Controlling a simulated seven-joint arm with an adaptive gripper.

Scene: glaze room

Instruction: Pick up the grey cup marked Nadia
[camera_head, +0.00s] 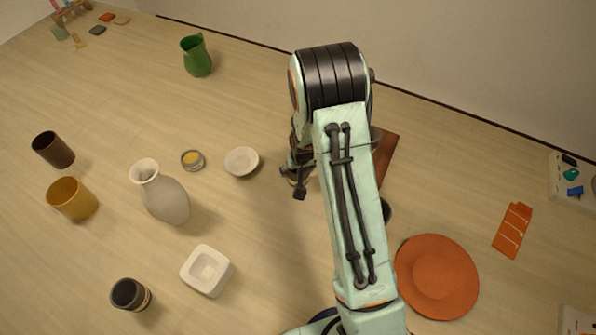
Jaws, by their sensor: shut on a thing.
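My gripper (299,183) is left of my forearm, low over the floor, and partly hidden by my own arm. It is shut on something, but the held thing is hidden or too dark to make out. No name Nadia is readable on any vessel. A dark cup with a paler band (130,294) stands at the lower left, well apart from my gripper. A dark rounded thing (386,210) shows just right of my forearm, mostly hidden by it. I cannot tell whether either is the grey cup.
A pale bowl (241,162) is just left of my gripper. A grey vase (163,195), small tin (192,160), white square dish (207,270), yellow pot (72,198), brown cylinder (53,149) and green jug (196,56) stand further left. A brown board (385,165) and orange disc (437,277) lie right.

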